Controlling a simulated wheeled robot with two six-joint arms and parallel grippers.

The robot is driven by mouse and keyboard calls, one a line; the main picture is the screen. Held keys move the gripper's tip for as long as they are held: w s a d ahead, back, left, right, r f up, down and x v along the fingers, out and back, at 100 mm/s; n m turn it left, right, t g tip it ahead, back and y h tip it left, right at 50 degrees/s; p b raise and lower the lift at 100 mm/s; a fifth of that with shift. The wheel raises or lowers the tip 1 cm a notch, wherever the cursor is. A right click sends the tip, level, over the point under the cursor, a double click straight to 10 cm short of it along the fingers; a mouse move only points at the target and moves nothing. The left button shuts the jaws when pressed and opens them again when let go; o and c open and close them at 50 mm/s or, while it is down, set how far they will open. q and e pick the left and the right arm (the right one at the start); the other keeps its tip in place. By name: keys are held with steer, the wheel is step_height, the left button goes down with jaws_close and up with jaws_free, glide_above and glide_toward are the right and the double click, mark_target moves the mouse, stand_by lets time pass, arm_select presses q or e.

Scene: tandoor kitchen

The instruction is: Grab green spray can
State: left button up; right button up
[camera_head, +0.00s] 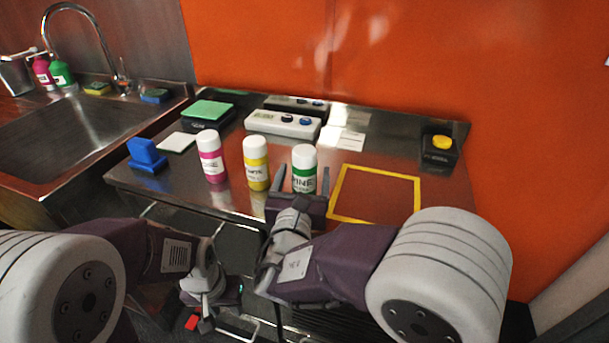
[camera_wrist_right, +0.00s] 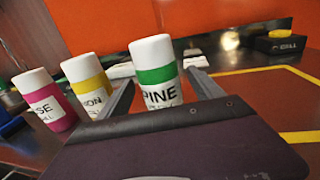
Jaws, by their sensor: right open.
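The green spray can (camera_head: 304,172), white-capped with a green band and a "PINE" label, stands upright on the steel counter. It also shows in the right wrist view (camera_wrist_right: 156,75). My right gripper (camera_head: 297,180) is open, with one finger on each side of the can; the fingers also show in the right wrist view (camera_wrist_right: 163,82). I cannot tell whether either finger touches it. The can's lower part is hidden behind the gripper in the wrist view. My left gripper (camera_head: 203,300) hangs low in front of the counter; its jaws are unclear.
A yellow can (camera_head: 256,165) and a pink can (camera_head: 211,160) stand left of the green one. A yellow-bordered square (camera_head: 375,169) lies empty to the right. Button boxes (camera_head: 283,127) are behind; a black box with a yellow button (camera_head: 441,149) is far right.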

mark_target(307, 161)
steer(key=shift+w+d, duration=0.1)
steer(key=shift+w, duration=0.6)
steer(key=shift+s, duration=0.1)
steer(key=shift+c, duration=1)
jaws_close()
steer(key=shift+r, duration=0.1)
steer(key=shift+r, duration=0.35)
steer(key=r+p, duration=0.1)
steer(key=r, duration=0.1)
steer(key=d+r+p, duration=0.1)
steer(key=r, duration=0.1)
steer(key=d+r, duration=0.3)
steer(key=d, duration=0.2)
steer(key=w+d+r+p, duration=0.1)
steer(key=d+r, duration=0.2)
steer(key=d, duration=0.2)
steer(key=shift+w+d, duration=0.25)
steer(key=shift+d, duration=0.05)
